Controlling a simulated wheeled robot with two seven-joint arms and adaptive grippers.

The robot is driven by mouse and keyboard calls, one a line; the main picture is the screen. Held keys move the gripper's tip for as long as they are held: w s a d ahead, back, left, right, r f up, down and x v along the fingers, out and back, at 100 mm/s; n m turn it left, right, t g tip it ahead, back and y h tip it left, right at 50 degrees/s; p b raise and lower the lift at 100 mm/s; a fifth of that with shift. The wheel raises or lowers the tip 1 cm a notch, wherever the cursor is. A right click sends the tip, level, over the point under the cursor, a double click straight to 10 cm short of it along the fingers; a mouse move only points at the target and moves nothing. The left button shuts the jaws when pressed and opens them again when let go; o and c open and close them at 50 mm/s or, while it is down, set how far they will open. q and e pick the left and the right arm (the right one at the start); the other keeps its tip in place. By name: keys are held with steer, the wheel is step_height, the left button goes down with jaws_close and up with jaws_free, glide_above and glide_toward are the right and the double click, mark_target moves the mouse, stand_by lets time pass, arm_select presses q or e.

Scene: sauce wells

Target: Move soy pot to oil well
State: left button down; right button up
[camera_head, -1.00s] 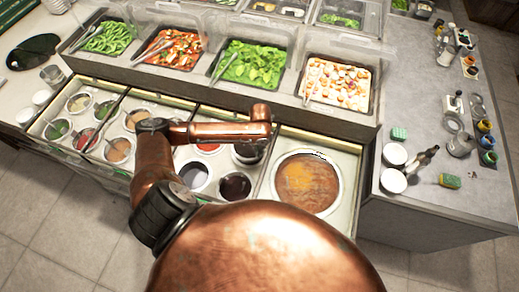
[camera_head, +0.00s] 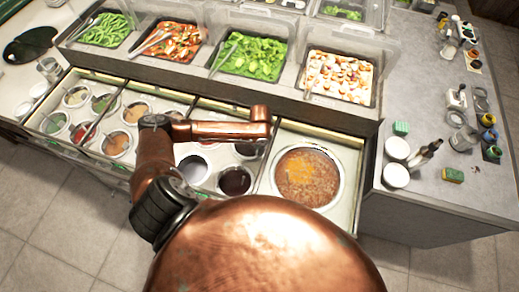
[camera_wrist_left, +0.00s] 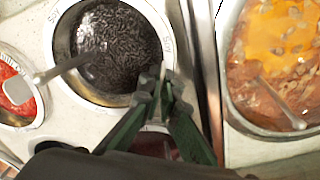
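The soy pot (camera_wrist_left: 112,45) holds dark, glossy liquid and sits in a round well marked SOY. In the head view the dark pot (camera_head: 247,151) shows under the end of my left forearm and is partly covered. In the left wrist view my left gripper (camera_wrist_left: 162,93) has its green fingers drawn close together at the pot's lower right rim. The tips appear to pinch the rim; the contact is partly hidden. I see no lift of the pot. The oil well cannot be picked out. My right gripper is not in view.
A wide soup pot (camera_head: 307,178) stands right of the soy pot; a ladle lies in it. A pot of red sauce (camera_wrist_left: 14,90) with a spoon is at left. A dark pot (camera_head: 235,182) and a grey empty-looking well (camera_head: 194,169) lie in front. Food bins stand behind.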

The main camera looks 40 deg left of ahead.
arm_select(q)
steer(key=shift+f, duration=0.2)
stand_by(0.6)
steer(key=c, duration=2.1)
jaws_free()
steer(key=shift+s+f, duration=0.1)
steer(key=shift+f, duration=0.1)
steer(key=o, duration=0.5)
steer(key=shift+d, duration=0.1)
